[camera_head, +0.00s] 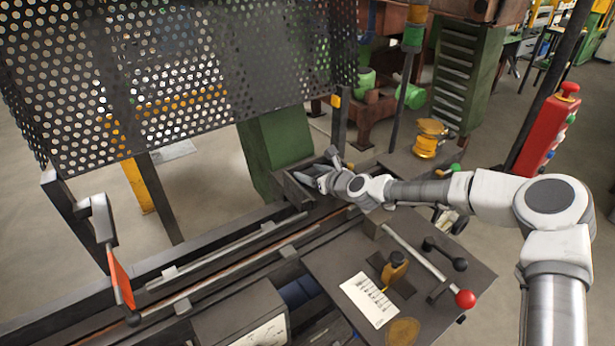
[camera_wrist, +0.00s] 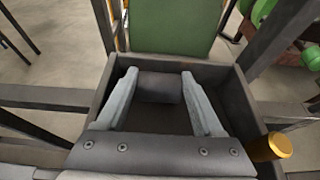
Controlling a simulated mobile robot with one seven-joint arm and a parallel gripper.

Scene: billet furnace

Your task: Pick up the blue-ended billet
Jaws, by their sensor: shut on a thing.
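A dark grey cylindrical billet (camera_wrist: 160,87) lies crosswise between the fingertips of my gripper (camera_wrist: 159,76) in the wrist view. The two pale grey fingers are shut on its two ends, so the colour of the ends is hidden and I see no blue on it. The billet is inside or just above a dark open-topped trough (camera_wrist: 238,100); I cannot tell whether it touches the floor of the trough. In the head view my gripper (camera_head: 319,168) reaches into the trough (camera_head: 288,186) at the picture's middle, and the billet cannot be made out there.
The trough walls stand close around my fingers. A green panel (camera_wrist: 172,27) rises behind it, and a yellow-orange cylinder (camera_wrist: 270,147) is at its right. A perforated screen (camera_head: 170,80) stands at the left. A control desk (camera_head: 420,255) with a red-knobbed lever (camera_head: 465,299) lies in front.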

